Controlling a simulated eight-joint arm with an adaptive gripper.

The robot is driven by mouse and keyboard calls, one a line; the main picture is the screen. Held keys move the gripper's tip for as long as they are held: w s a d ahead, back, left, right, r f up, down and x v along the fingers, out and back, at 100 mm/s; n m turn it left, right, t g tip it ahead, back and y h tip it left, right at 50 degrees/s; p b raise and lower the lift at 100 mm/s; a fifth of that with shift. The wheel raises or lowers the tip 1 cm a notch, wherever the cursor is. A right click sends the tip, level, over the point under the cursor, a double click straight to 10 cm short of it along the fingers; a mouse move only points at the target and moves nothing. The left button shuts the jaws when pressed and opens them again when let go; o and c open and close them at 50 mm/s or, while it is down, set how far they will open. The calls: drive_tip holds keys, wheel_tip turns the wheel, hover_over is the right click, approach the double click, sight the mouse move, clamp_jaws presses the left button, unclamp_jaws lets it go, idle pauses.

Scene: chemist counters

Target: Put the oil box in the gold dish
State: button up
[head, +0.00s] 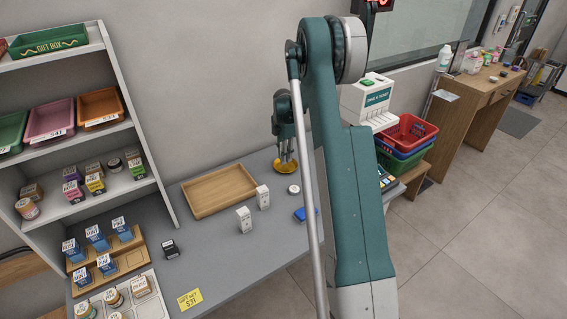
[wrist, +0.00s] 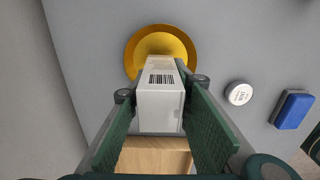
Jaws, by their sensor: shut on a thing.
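My gripper (head: 287,154) is over the far right end of the grey counter. In the wrist view, its two green fingers are shut on a white box with a barcode (wrist: 159,103), taken here as the oil box; its name cannot be read. The gold dish (wrist: 182,43) is round and shows just beyond the box, which overlaps its near rim in the picture. In the head view, the gold dish (head: 285,168) sits on the counter directly below my gripper. Whether the box touches the dish cannot be told.
Two white boxes, one nearer (head: 244,220) and one farther (head: 263,197), stand beside a wooden tray (head: 205,208). A round white tin (wrist: 239,93) and a blue item (wrist: 292,107) lie right of the dish. Stacked baskets (head: 409,132) stand beyond the counter. Shelves (head: 75,110) rise at the left.

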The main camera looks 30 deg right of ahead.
drive_tip(key=shift+f, duration=1.85)
drive_tip(key=shift+f+b, duration=0.25)
drive_tip(key=shift+b, duration=0.05)
drive_tip(key=o, duration=0.7)
drive_tip(key=shift+r, duration=0.1)
drive_tip(key=shift+r, duration=0.1)
wheel_tip(320, 180, up, 12)
drive_tip(key=shift+r+p, duration=0.1)
drive_tip(key=shift+p, duration=0.5)
